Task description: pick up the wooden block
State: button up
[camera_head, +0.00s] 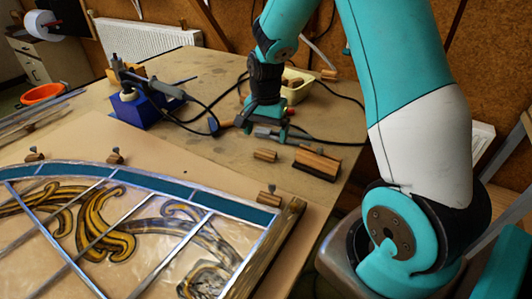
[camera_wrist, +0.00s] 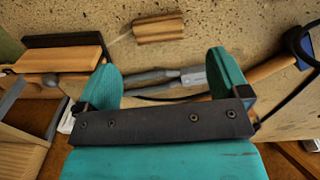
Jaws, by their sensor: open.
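The small wooden block (camera_head: 265,154) lies on the bench, just in front of my gripper (camera_head: 264,118) and left of a larger wooden piece with a dark edge. In the wrist view the grooved block (camera_wrist: 159,28) lies at the top, beyond the fingertips and not between them. My gripper (camera_wrist: 166,68) is open, its two teal fingers apart, with no block in its grasp. A grey metal tool (camera_wrist: 165,77) shows in the gap between the fingers, partly hidden by the gripper; I cannot tell whether they touch.
The dark-edged wooden piece (camera_head: 317,161) lies close to the right of the block. Black cables loop around the gripper. A cream tray (camera_head: 298,88) stands behind it, and a blue stand (camera_head: 140,108) at left. The leaded panel (camera_head: 130,215) fills the front left.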

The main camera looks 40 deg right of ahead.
aim_at(266, 151)
notch_tip(266, 151, down, 6)
jog(key=shift+f+p, duration=0.25)
jog(key=shift+p, duration=0.45)
jog(key=shift+c, duration=0.4)
jog(key=c, duration=0.9)
